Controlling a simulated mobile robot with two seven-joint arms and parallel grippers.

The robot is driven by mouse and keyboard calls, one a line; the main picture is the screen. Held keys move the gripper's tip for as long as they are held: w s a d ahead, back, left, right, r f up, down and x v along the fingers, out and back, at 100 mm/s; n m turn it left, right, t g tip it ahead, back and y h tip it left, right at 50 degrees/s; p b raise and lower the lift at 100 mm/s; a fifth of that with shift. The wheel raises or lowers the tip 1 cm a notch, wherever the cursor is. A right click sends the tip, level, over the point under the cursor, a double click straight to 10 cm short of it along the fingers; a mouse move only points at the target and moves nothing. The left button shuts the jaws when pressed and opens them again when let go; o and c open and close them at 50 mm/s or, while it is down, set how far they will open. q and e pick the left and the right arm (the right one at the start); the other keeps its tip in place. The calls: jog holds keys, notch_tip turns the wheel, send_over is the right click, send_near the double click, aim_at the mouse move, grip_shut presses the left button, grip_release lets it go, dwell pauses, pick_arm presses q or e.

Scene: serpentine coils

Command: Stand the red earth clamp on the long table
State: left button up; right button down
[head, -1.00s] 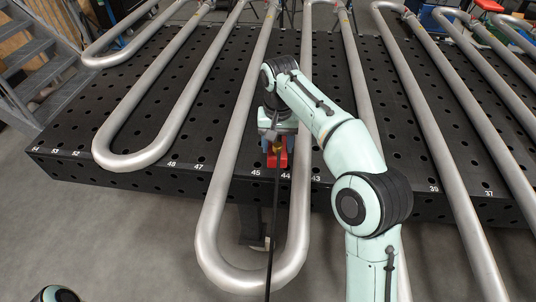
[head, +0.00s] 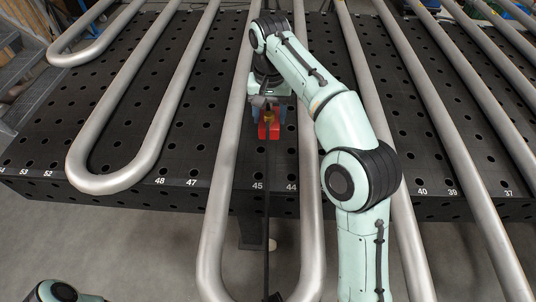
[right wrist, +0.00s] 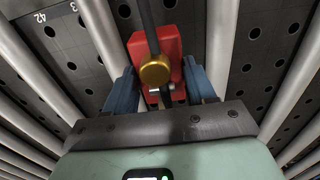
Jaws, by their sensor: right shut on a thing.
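The red earth clamp (head: 269,131), with a brass fitting and a black cable running from it, is in my right gripper (head: 270,106). It is over the near part of the long table (head: 215,125), between two steel pipes, behind the numbers 45 and 44. In the right wrist view, the red clamp (right wrist: 171,42) is between the blue fingers of my right gripper (right wrist: 163,90), which are shut on it. The cable and brass fitting cover part of it. I cannot tell whether its underside touches the table. My left gripper is not in view.
Bent steel pipes (head: 165,125) lie across the perforated table and overhang its front edge. One pipe (head: 232,140) runs close left of the clamp and another close right. The black cable (head: 267,215) hangs over the front edge. Stairs (head: 25,65) stand at the left.

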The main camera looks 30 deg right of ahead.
aim_at(270, 124)
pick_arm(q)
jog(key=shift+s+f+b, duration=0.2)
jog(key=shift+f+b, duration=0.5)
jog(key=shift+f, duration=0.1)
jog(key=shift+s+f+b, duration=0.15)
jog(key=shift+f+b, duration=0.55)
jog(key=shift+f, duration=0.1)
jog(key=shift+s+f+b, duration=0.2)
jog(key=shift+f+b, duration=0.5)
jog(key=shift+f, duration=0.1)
pick_arm(e)
jog(key=shift+f, duration=7.9)
jog(key=shift+f, duration=0.2)
jog(key=shift+c, duration=1.9)
grip_release()
notch_tip(270, 124, up, 12)
jog(key=p, duration=0.3)
jog(key=shift+r, duration=0.15)
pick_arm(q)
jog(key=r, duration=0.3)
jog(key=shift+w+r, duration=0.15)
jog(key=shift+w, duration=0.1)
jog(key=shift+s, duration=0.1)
